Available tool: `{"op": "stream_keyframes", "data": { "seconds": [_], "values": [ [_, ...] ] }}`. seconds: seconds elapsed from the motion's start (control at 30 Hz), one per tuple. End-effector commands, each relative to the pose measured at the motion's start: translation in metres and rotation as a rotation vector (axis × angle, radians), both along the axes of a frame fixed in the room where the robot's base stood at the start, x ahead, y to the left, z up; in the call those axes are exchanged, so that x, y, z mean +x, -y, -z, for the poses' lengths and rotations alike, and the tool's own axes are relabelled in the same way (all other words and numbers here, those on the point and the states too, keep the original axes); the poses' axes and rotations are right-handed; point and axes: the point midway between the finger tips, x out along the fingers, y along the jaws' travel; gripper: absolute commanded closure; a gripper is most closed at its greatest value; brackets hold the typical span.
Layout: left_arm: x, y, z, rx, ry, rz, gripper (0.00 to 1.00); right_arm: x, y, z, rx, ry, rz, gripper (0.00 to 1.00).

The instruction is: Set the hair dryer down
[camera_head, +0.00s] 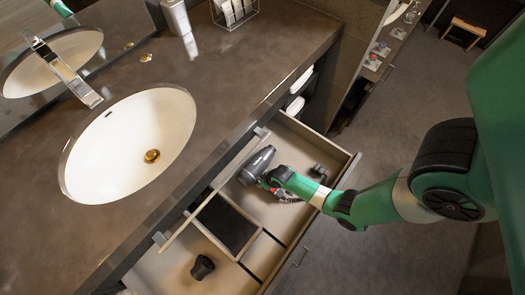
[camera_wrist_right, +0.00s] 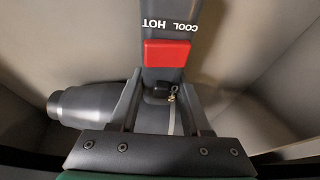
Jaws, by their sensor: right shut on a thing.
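The grey hair dryer (camera_head: 257,165) is inside the open drawer (camera_head: 310,228) below the vanity counter. My right gripper (camera_head: 277,181) reaches into the drawer from the right and is shut on the hair dryer. In the right wrist view the hair dryer's handle (camera_wrist_right: 170,75), with a red switch and the words COOL and HOT, passes between the fingers of my right gripper (camera_wrist_right: 165,112). Its barrel (camera_wrist_right: 85,104) points left. I cannot tell whether the dryer touches the drawer floor. My left gripper is not in view.
The drawer has wooden dividers and a dark compartment (camera_head: 224,226). A small black cup-like item (camera_head: 203,267) lies in its near left part, and a small dark item (camera_head: 319,170) near the right wall. The counter (camera_head: 215,75) with its white sink (camera_head: 130,145) lies left of the drawer.

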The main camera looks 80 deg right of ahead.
Motion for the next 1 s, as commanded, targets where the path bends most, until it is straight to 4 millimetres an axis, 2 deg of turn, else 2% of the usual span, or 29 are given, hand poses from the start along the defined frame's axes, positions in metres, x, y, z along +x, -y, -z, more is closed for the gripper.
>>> {"op": "stream_keyframes", "data": {
  "seconds": [0.37,0.4,0.53,0.83,1.0],
  "values": [
    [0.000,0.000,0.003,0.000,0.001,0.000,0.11,0.001,0.001,0.003,-0.002,0.005,0.000,1.00],
    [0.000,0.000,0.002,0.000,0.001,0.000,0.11,0.000,0.000,0.003,-0.001,0.002,0.000,0.45],
    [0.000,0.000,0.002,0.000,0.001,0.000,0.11,0.000,0.000,0.003,0.000,0.001,0.000,0.23],
    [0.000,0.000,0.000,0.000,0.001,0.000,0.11,0.000,0.000,0.001,0.000,0.001,0.000,0.23],
    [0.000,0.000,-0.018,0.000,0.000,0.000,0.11,-0.006,-0.003,-0.022,0.000,0.000,0.000,0.23]
  ]
}}
